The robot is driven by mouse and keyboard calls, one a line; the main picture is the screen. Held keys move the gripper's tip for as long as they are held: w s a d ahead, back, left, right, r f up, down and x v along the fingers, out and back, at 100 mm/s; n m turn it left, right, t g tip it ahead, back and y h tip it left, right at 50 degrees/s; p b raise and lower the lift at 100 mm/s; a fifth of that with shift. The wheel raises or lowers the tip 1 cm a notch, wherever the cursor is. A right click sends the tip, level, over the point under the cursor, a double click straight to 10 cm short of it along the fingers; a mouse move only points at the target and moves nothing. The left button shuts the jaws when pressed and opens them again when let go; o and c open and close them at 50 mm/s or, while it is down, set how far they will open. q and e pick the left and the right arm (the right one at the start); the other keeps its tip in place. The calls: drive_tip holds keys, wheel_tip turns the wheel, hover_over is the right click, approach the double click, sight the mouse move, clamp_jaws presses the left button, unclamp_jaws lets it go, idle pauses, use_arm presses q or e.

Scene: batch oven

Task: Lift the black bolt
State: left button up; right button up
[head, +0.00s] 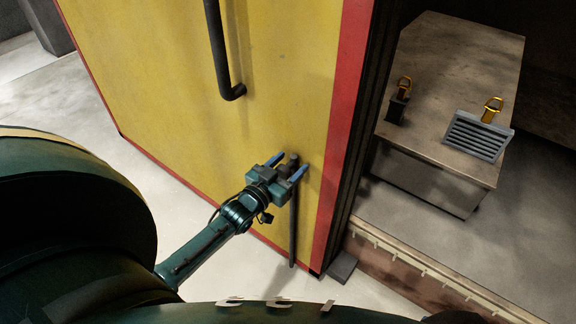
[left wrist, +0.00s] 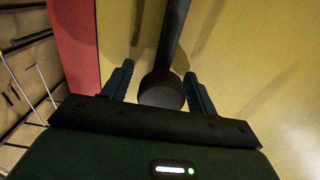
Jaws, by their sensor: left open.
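The black bolt (head: 293,235) is a dark upright rod low on the yellow door, near its red edge. My left gripper (head: 287,166) is at the bolt's upper end, its blue fingers apart and one on each side of the bolt. In the left wrist view the bolt (left wrist: 162,92) shows its round dark end between the two open fingers of the left gripper (left wrist: 160,84). The fingers do not look closed on it; whether either touches it I cannot tell. The gripper hides part of the bolt in the head view. My right gripper is not in view.
The yellow door (head: 150,80) with red borders fills the middle. A black handle (head: 222,60) hangs above the gripper. Right of the door, a table (head: 450,60) holds a grey vented box (head: 478,137) and a small dark block (head: 397,109), both with yellow rings. The floor left is clear.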

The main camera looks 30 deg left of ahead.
use_arm(q)
drive_tip(key=shift+c, duration=0.5)
